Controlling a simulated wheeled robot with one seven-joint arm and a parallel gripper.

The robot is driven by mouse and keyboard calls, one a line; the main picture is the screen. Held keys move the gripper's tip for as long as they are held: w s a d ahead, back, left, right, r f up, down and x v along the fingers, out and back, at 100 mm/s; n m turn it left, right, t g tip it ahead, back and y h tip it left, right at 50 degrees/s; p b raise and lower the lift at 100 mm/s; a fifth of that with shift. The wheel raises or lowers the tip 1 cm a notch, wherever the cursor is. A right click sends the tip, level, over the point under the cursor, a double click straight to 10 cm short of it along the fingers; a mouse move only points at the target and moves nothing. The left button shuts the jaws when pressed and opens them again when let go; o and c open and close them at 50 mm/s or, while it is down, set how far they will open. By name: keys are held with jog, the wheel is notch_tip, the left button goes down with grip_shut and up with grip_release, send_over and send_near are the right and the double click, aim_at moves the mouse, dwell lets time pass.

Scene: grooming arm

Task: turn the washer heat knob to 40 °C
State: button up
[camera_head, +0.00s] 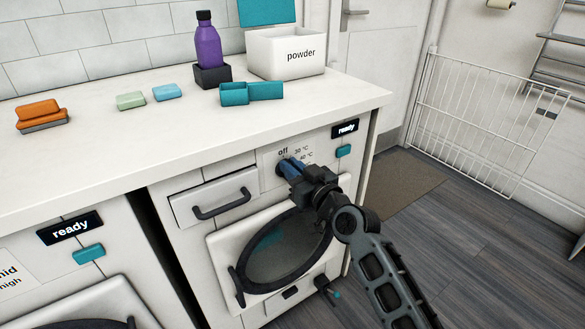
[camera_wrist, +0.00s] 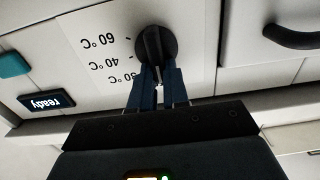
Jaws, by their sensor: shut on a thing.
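The heat knob (camera_wrist: 155,43) is round and black with a raised bar, on the washer's front panel. In the wrist view, which is turned over, 60 °C, 40 °C and 30 °C labels stand to its left. In the head view the labels "off", 30 °C and 40 °C show beside it. My gripper (camera_head: 288,167) is at the panel, its blue fingers (camera_wrist: 157,84) shut on the knob's bar. The gripper hides most of the knob in the head view. I cannot tell which label the knob points to.
The washer (camera_head: 190,250) has a drawer handle (camera_head: 222,203), a teal button (camera_head: 343,151), a "ready" display (camera_head: 345,128) and a round door. Soaps, a purple bottle (camera_head: 207,42) and a powder box (camera_head: 286,54) stand on the counter (camera_head: 120,150). Open floor lies at right.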

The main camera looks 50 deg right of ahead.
grip_shut()
jog(key=shift+m, duration=0.3)
jog(key=m, duration=0.3)
jog(key=shift+s+d+m, duration=0.1)
jog(key=shift+d+m, duration=0.2)
jog(key=shift+d, duration=0.1)
jog(key=shift+s+d+f+m+p, duration=0.1)
jog(key=shift+d+f+m+p, duration=0.15)
jog(key=shift+m, duration=1.7)
jog(key=shift+s+d+f+m+p, duration=0.1)
jog(key=shift+d+f+m+p, duration=0.15)
jog(key=shift+m, duration=1.65)
jog(key=shift+d+f+m+p, duration=0.15)
jog(key=shift+f+m, duration=0.2)
jog(key=shift+m, duration=1.6)
